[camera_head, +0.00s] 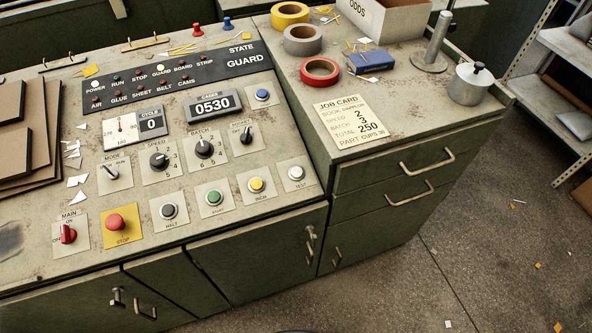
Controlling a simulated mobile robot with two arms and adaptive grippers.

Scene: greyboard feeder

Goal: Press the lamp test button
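A button with a pale cap (296,173) sits on a small plate at the right end of the lower button row on the sloping control panel (140,260). The small label under it seems to read TEST. Nothing touches or covers it. The dark lamp strip (180,78) runs along the top of the panel with two rows of small lamps. The POWER lamp and one GUARD lamp look pale and lit; several others look dark red or green. Neither of my grippers is in view.
To the left in the row are yellow INCH (256,184), green (214,197) and HALT (168,211) buttons, then a red STOP button (115,222). A blue button (262,94) sits above. Tape rolls (320,72) and a metal pot (470,83) stand on the right cabinet.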

